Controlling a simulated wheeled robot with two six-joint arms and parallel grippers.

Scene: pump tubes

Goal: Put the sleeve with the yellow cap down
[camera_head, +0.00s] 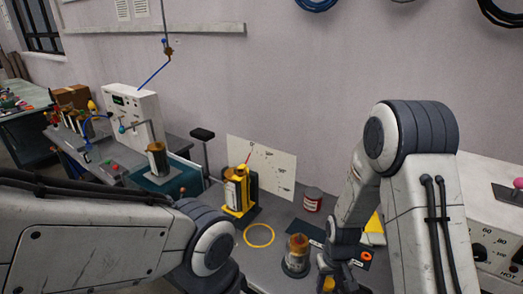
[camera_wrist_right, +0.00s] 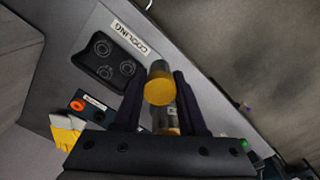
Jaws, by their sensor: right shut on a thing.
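The sleeve with the yellow cap (camera_wrist_right: 159,92) is between the two fingers of my right gripper (camera_wrist_right: 158,100) in the right wrist view, its cap toward the camera. My right gripper is shut on the sleeve. In the head view, a bit of yellow (camera_head: 328,284) shows beside my right gripper (camera_head: 336,275) at the bottom edge; most of the held sleeve is hidden or cut off there. My left arm comes in from the left, and its gripper is out of view. A dark rack (camera_wrist_right: 104,60) with three round places lies near a "COOLING" label (camera_wrist_right: 130,40).
An amber tube in a round holder (camera_head: 297,255) stands left of my right gripper. A yellow ring (camera_head: 259,235), a yellow stand (camera_head: 238,192) and a red can (camera_head: 312,200) are farther back.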

